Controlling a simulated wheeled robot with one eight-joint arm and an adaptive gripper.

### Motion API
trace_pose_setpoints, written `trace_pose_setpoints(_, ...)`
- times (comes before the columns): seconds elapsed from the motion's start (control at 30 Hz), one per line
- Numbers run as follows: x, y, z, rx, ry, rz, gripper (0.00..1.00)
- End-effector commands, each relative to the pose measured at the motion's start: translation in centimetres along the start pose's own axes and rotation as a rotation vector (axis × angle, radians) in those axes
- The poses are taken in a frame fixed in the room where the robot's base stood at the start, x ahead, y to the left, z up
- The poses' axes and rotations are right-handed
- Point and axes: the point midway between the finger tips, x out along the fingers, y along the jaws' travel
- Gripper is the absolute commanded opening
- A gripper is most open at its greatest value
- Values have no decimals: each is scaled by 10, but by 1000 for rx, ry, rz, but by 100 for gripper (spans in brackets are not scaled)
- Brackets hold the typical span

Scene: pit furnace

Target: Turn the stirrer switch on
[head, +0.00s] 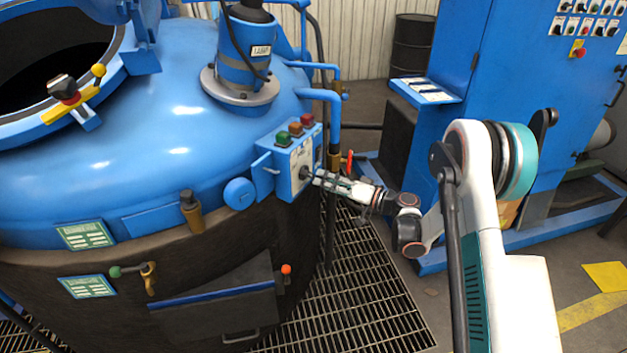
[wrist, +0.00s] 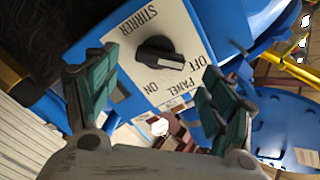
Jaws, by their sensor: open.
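The stirrer switch is a black rotary knob (wrist: 160,52) on a white plate lettered STIRRER, OFF, ON and PANEL. The plate is on a blue control box (head: 283,168) on the side of the furnace. My gripper (wrist: 158,72) is open and empty. It faces the plate, its green-padded fingers to the left and right of the knob, apart from it. In the head view my gripper (head: 318,180) is close to the box, partly hiding the knob.
Green, orange and red buttons (head: 296,127) sit on top of the box. A blue pipe (head: 333,115) with a red-handled valve (head: 349,163) runs close by. A blue cabinet (head: 500,130) stands behind my arm. Floor grating (head: 350,290) lies below.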

Motion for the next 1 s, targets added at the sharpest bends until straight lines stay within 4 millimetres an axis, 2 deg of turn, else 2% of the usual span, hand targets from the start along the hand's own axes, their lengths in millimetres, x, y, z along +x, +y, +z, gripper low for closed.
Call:
trace_pose_setpoints(0.1, 22, 1, 2, 0, -2, -2, 76)
trace_pose_setpoints(0.3, 44, 1, 1, 0, -1, -1, 76)
trace_pose_setpoints(0.7, 51, 0, -1, 0, 0, 1, 76)
trace_pose_setpoints(0.77, 51, 0, -1, 0, 0, 1, 64)
trace_pose_setpoints(0.9, 51, 0, 0, 0, 0, 1, 33)
trace_pose_setpoints(1.0, 51, 0, 0, 0, 0, 1, 32)
